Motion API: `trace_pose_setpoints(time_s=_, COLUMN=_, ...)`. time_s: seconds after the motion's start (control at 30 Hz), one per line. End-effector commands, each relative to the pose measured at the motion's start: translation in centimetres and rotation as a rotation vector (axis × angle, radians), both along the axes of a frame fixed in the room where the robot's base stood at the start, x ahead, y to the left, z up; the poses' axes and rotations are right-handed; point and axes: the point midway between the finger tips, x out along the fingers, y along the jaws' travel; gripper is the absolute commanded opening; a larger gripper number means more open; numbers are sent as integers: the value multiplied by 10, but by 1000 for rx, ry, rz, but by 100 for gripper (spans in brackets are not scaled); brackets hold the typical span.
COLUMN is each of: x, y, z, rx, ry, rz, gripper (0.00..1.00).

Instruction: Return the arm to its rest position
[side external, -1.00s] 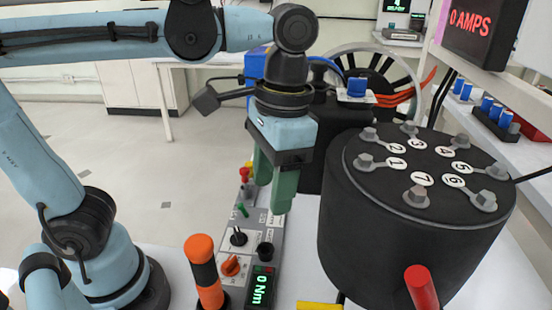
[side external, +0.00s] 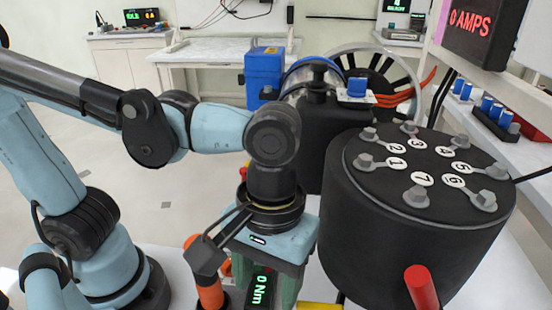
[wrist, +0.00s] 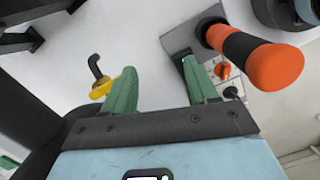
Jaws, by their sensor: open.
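My gripper (wrist: 155,85) has two green fingers, spread apart with nothing between them in the wrist view. In the side external view my gripper (side external: 270,288) points down, low over the front of the table, left of the black drum. Its fingers partly hide the control panel, whose "0 Nm" display (side external: 259,287) shows between them. The orange and black handle (side external: 209,292) stands just left of the gripper, partly covered by the wrist's camera. It also shows at the upper right of the wrist view (wrist: 262,58).
The black drum (side external: 400,250) with numbered bolts stands close on the right, with a red handle (side external: 421,287) in front. A yellow piece (side external: 318,306) lies at the front edge. A blue box (side external: 264,70) and a spoked wheel (side external: 385,75) stand behind. Open floor (side external: 150,190) lies left.

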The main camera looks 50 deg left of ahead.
Motion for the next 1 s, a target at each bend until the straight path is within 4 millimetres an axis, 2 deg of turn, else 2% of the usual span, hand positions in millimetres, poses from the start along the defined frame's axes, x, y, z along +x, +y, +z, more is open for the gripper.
trace_pose_setpoints(time_s=0.2, x=-1, y=0, z=-4, rx=-10, ry=-10, rz=39, gripper=58)
trace_pose_setpoints(time_s=0.37, x=22, y=18, z=-6, rx=-62, ry=-85, rz=2, gripper=58)
trace_pose_setpoints(time_s=0.47, x=48, y=44, z=-8, rx=-100, ry=-192, rz=-52, gripper=58)
trace_pose_setpoints(time_s=0.6, x=83, y=93, z=-9, rx=-99, ry=-388, rz=-156, gripper=58)
trace_pose_setpoints(time_s=0.7, x=100, y=129, z=-9, rx=-49, ry=-514, rz=-234, gripper=58)
trace_pose_setpoints(time_s=0.9, x=115, y=180, z=-6, rx=81, ry=-667, rz=-352, gripper=58)
trace_pose_setpoints(time_s=1.0, x=118, y=195, z=-5, rx=129, ry=-703, rz=-388, gripper=58)
